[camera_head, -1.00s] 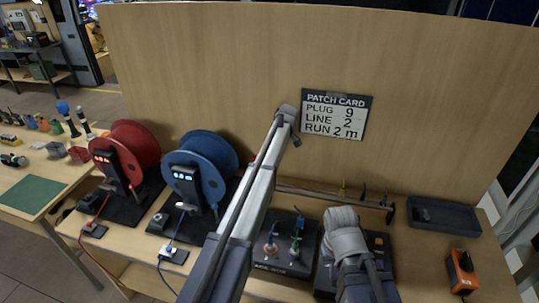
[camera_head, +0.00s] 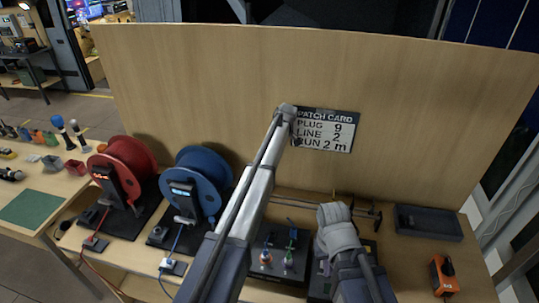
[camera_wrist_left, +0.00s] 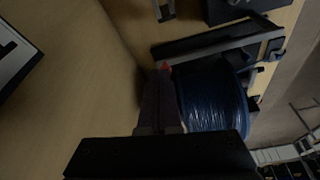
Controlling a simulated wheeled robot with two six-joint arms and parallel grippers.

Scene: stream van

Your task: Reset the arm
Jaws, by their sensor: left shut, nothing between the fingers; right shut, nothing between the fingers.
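My left arm (camera_head: 243,215) rises from the bottom to a bend in front of the patch card (camera_head: 340,131), covering its left edge. My left gripper shows in the left wrist view (camera_wrist_left: 162,75), dark, shut and empty. The blue reel (camera_wrist_left: 212,105) is just to its right there; whether they touch I cannot tell. My right arm (camera_head: 340,240) is folded low over the right part of the bench, beside a small dark panel with plugs (camera_head: 275,258). Its gripper is shut and empty, its fingertips hard to make out.
The red reel (camera_head: 133,160) and blue reel (camera_head: 203,172) stand on the bench at left with cables. A wooden back board (camera_head: 210,75) closes the far side. A dark tray (camera_head: 428,222) and orange device (camera_head: 444,275) lie at right. A side table with a green mat (camera_head: 33,207) is far left.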

